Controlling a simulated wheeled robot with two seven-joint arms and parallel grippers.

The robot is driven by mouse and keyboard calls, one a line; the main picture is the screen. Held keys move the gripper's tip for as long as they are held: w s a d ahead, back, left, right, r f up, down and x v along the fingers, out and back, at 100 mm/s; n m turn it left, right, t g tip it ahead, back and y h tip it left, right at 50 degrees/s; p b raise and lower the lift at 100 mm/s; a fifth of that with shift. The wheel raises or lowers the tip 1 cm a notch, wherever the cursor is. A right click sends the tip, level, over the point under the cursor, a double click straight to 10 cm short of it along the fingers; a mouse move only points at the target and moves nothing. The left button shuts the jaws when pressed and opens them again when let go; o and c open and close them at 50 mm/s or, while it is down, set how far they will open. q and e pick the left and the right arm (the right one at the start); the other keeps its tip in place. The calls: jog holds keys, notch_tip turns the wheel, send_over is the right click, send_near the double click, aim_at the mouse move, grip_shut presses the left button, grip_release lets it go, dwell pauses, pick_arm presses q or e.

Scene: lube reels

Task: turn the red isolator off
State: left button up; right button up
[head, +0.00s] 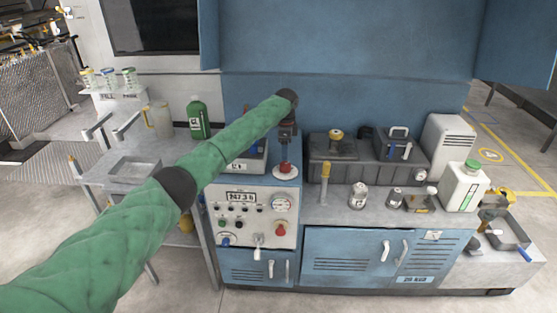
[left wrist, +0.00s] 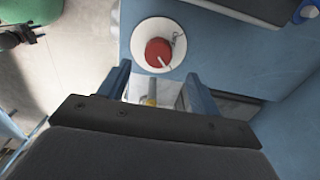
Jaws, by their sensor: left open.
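The red isolator (head: 285,168) is a round red knob on a white disc on top of the blue cabinet's control section. It also shows in the left wrist view (left wrist: 157,50), with a short pale mark near its lower edge and a thin metal clip beside it on the disc. My left gripper (head: 287,143) hangs down just above the isolator. In the left wrist view its two fingers (left wrist: 156,74) are spread and empty, with the knob beyond their tips and apart from them. My right gripper is in neither view.
The control panel (head: 241,196) below carries a gauge (head: 282,204), another red knob (head: 281,229) and several switches. A grey box (head: 247,160) stands left of the isolator. A dark tank (head: 345,163) and a yellow-handled upright (head: 325,180) stand to the right. A green bottle (head: 198,118) is further left.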

aim_at(285, 164)
pick_arm(q)
notch_tip(285, 164, down, 6)
jog(key=shift+r+p, duration=0.1)
jog(key=shift+p, duration=1.1)
jog(key=shift+s+f, duration=0.15)
jog(key=shift+f, duration=0.55)
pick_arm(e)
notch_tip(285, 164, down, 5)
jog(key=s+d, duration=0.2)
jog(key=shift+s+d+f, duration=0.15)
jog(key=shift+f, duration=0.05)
pick_arm(q)
jog(key=shift+d, duration=0.1)
jog(key=c, duration=1)
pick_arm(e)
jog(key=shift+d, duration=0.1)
